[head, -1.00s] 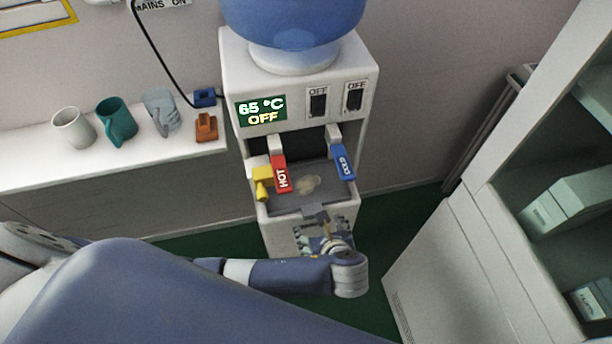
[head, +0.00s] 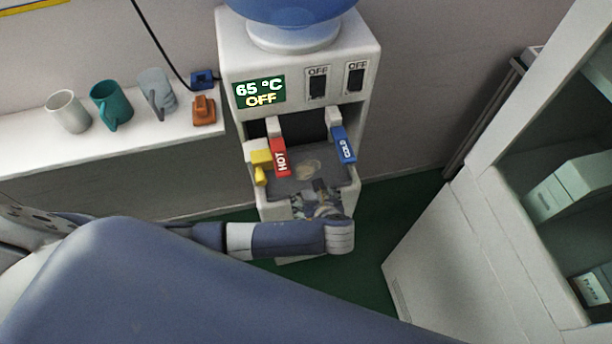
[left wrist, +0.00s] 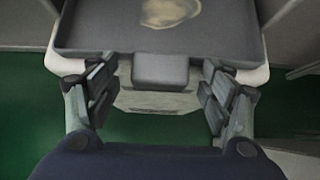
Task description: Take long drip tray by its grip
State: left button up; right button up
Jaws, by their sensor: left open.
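The long drip tray (head: 338,180) is a dark grey shallow tray under the taps of the water dispenser, with a pale wet-looking patch on it. In the left wrist view the tray (left wrist: 225,35) fills the top, and its grip (left wrist: 160,70), a grey tab, sticks out from the front edge. My left gripper (left wrist: 160,84) is open, with one finger on each side of the grip and a gap showing on both sides. In the head view the left gripper (head: 322,200) is at the tray's front, and partly hides the grip. My right gripper is out of view.
The dispenser (head: 235,50) has a red HOT tap (head: 279,157), a blue COLD tap (head: 343,145) and a yellow piece (head: 260,165) above the tray. Mugs stand on the white shelf (head: 60,160) at left. A pale cabinet (head: 440,250) stands at right.

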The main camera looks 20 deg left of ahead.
pick_arm(q)
jog(key=shift+w+a+f, duration=0.1)
jog(key=shift+w+f, duration=0.05)
jog(key=c, duration=1.2)
